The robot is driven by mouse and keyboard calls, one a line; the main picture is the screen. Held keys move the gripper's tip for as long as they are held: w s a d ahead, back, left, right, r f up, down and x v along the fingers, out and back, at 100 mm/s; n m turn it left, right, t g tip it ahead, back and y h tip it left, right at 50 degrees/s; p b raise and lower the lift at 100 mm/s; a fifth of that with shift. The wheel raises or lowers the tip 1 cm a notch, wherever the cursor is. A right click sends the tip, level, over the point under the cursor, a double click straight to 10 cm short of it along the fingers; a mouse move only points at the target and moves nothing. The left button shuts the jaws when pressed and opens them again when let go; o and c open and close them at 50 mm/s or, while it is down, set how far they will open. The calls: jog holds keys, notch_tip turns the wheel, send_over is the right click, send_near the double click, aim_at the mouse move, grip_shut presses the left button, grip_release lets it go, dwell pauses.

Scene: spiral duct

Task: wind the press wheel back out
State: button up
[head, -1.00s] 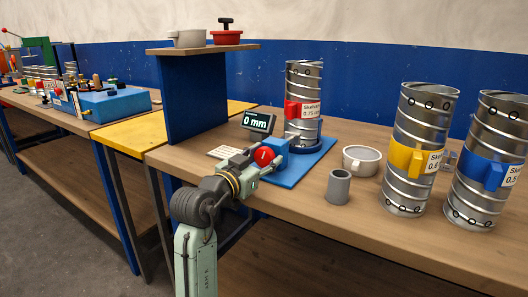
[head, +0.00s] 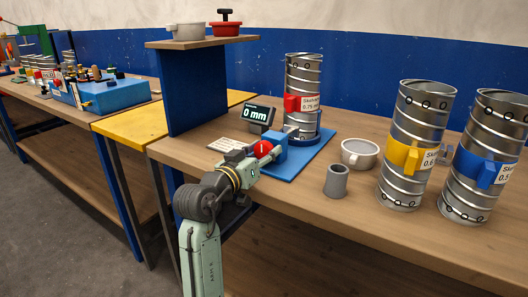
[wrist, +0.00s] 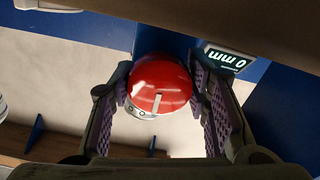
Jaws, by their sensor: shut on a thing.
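The red press wheel (head: 263,149) sits at the front of the blue press block (head: 275,145) on the blue base plate (head: 299,165). My gripper (head: 257,158) is shut on the wheel. In the wrist view the round red wheel (wrist: 160,85), with a white line on its face, sits between the two purple-padded fingers of my gripper (wrist: 168,90). The display (head: 258,114) reads 0 mm. A spiral duct with a red clamp (head: 303,85) stands upright on the press.
A grey cylinder (head: 336,181) and a white cup (head: 360,153) stand right of the base plate. Ducts with a yellow clamp (head: 414,150) and a blue clamp (head: 485,155) stand further right.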

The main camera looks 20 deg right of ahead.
jog(key=o, duration=1.2)
jog(key=v, duration=1.2)
